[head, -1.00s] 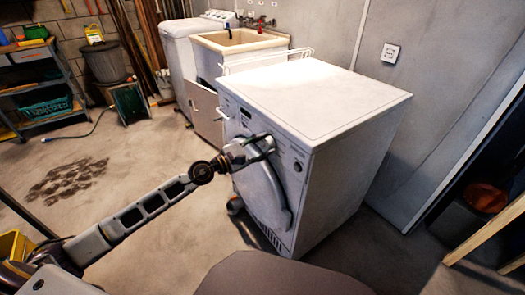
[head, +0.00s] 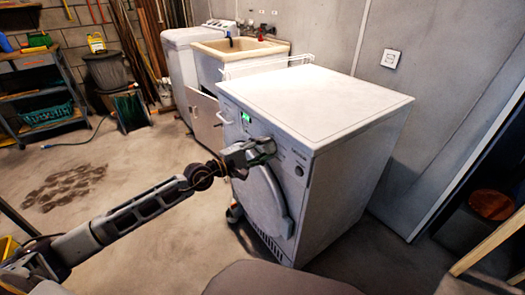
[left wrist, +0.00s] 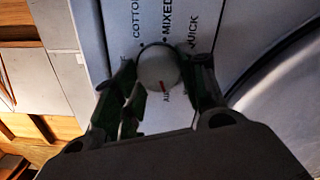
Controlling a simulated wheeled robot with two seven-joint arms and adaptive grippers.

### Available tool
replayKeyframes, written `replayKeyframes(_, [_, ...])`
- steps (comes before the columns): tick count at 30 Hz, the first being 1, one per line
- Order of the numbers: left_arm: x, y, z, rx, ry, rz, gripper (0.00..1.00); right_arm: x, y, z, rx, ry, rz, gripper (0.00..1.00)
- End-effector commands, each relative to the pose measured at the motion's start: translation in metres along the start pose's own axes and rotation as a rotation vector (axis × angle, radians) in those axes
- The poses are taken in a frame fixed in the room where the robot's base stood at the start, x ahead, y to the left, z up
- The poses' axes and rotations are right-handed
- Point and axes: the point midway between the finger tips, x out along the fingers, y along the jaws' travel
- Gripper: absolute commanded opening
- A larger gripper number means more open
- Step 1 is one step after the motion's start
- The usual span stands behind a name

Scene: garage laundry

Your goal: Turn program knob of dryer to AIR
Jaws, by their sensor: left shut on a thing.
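The white dryer (head: 318,104) stands against the wall, with its control panel facing me. My left gripper (head: 268,150) is at the panel, and its fingers hide the knob in the head view. In the left wrist view, the round pale program knob (left wrist: 159,68) sits between the fingers of my left gripper (left wrist: 160,85), which is shut on it. The knob's red mark points down the picture, toward a partly hidden label that seems to start with "A". COTTON, MIXED and QUICK are printed above and beside the knob. A small display (head: 246,117) on the panel glows green. My right gripper is out of view.
The dryer's round door with its pale curved rim (head: 275,200) is just below the gripper. A utility sink (head: 240,48) and a white washer (head: 185,55) stand behind to the left. The floor left of the dryer is mostly clear.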

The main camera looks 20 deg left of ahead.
Motion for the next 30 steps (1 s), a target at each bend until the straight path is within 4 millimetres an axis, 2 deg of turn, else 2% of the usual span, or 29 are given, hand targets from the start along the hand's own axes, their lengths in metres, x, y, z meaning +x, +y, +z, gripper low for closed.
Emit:
replayKeyframes(8, [-0.0003, -0.0029, -0.0014, 0.001, 0.002, -0.006, 0.18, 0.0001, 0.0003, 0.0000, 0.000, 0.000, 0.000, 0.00])
replayKeyframes(9, [-0.0003, -0.0028, -0.0014, 0.001, 0.002, -0.006, 0.43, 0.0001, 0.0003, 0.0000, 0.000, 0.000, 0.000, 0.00])
replayKeyframes(14, [-0.0003, -0.0019, -0.0010, 0.001, 0.002, -0.004, 0.63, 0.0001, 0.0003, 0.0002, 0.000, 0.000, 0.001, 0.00])
replayKeyframes(30, [-0.0019, 0.0002, 0.0000, 0.003, -0.001, -0.001, 0.63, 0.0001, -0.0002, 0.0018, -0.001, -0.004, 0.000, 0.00])
